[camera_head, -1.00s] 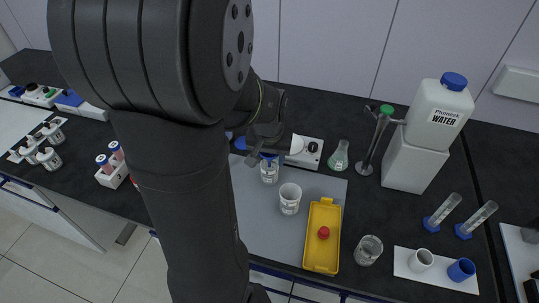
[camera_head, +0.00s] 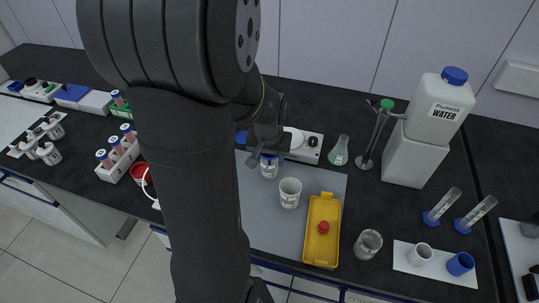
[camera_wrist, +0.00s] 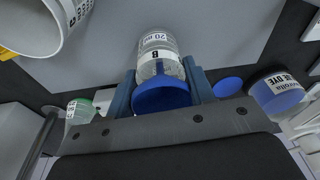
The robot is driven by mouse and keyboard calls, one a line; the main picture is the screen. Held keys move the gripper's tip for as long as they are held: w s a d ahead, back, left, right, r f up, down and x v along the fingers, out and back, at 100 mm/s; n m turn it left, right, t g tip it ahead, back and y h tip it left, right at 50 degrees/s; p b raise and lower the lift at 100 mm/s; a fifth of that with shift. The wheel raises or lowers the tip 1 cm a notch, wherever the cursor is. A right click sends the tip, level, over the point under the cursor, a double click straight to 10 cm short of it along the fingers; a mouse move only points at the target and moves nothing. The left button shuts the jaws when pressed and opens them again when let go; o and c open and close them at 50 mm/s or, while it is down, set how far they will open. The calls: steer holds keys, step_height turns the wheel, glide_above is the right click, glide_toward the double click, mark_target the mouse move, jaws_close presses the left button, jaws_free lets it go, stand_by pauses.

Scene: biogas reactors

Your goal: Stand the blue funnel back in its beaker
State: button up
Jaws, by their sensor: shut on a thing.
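The blue funnel (camera_wrist: 162,97) is between my gripper's two blue fingers (camera_wrist: 160,86) in the wrist view, and they are shut on it. Its narrow stem shows inside a clear beaker (camera_wrist: 158,52) labelled B, 20 ml. In the head view this beaker (camera_head: 269,171) stands on the grey mat, with blue at its mouth just below my gripper (camera_head: 268,150). The funnel appears to be in the beaker's mouth. Whether its cone rests fully on the rim cannot be told.
A white cup (camera_head: 290,193) and a yellow tray (camera_head: 322,230) with a red knob stand close by on the mat. A white device (camera_head: 305,147) is behind. A blue dye jar (camera_wrist: 277,92) is near the gripper in the wrist view.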

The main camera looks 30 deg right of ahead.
steer(key=shift+f, duration=0.6)
steer(key=o, duration=1.5)
steer(key=shift+r, duration=3.5)
steer(key=shift+f, duration=3.5)
